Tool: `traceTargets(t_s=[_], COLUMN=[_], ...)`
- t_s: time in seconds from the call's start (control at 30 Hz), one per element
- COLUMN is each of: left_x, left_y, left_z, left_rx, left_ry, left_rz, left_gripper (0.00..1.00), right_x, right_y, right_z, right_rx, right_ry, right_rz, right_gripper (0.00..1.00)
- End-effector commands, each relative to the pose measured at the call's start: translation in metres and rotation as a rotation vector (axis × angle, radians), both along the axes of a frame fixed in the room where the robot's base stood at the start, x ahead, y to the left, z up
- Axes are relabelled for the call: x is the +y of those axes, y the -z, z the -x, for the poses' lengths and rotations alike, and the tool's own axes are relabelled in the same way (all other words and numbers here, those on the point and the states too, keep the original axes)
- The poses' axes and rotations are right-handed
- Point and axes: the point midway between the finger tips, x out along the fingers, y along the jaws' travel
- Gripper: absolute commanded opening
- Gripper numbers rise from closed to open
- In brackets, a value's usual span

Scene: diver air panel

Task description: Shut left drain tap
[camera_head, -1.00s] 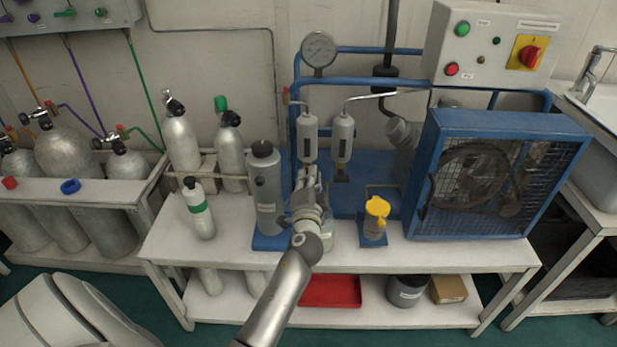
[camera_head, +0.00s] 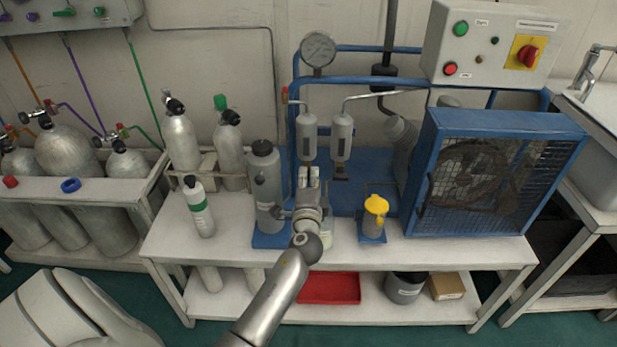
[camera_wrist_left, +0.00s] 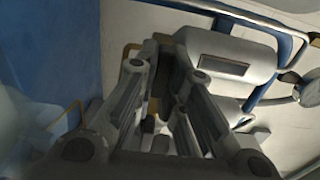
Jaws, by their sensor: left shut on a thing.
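Two grey separator cylinders hang side by side on the blue compressor frame, the left one (camera_head: 309,138) and the right one (camera_head: 341,138). My left gripper (camera_head: 309,175) is directly under the left cylinder, fingers pointing up toward its lower end. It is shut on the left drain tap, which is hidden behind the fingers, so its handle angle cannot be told. In the left wrist view the fingers (camera_wrist_left: 163,60) close beside a grey cylinder (camera_wrist_left: 225,58). The right drain tap (camera_head: 341,172) shows under the right cylinder. My right gripper is not in view.
A dark grey canister (camera_head: 266,185) stands close left of my gripper. A yellow-topped cup (camera_head: 375,215) stands to the right on the white bench (camera_head: 450,252). The caged blue fan unit (camera_head: 425,190) is further right. A pressure gauge (camera_head: 318,50) is above.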

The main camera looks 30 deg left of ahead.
Motion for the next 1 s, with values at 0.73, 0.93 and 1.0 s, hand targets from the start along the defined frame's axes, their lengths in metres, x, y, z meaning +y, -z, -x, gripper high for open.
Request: traceTargets(t_s=[0.73,0.93,1.0], left_x=[-0.001,-0.011,-0.017], left_y=[0.0,0.002,0.002], left_z=[0.001,0.017,0.027], left_rx=[0.001,0.002,0.003], left_ry=[0.001,0.003,0.003], left_rz=[-0.001,0.001,0.002], left_gripper=[0.33,0.33,0.33], right_x=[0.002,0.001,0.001], right_y=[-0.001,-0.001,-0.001], right_z=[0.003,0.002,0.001], right_rx=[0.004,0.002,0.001], right_ry=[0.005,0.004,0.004], right_rz=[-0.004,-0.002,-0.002], right_gripper=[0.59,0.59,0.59])
